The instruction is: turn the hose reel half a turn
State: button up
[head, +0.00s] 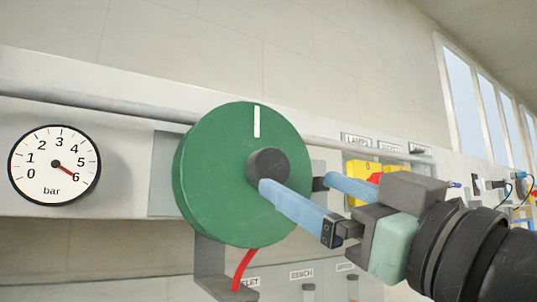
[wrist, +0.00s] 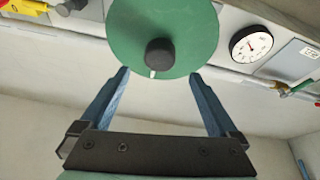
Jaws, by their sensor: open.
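The hose reel (head: 215,180) is a green disc with a dark grey hub (head: 262,162) in its middle. A white mark (head: 257,121) on its face points straight up in the head view. A red hose (head: 243,270) hangs from its underside. My gripper (head: 297,184) is open in front of the reel's right part, one blue finger overlapping the hub in the picture. In the wrist view the reel (wrist: 185,25) is at the top, with the hub (wrist: 160,52) lying between and beyond the spread fingertips (wrist: 159,73). Nothing is between the fingers; I cannot tell whether a fingertip touches the reel.
A pressure gauge (head: 54,165) hangs left of the reel, its red needle near 6. A grey pipe (head: 95,105) runs along the wall behind. A yellow and red switch (head: 358,178) and labelled panels are at the right, partly behind my gripper.

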aim_at(274, 170)
jog(key=p+x, duration=0.4)
jog(key=x, duration=0.4)
jog(key=shift+s+r, duration=0.1)
jog(key=shift+w+a, duration=0.25)
jog(key=shift+w, duration=0.15)
grip_shut()
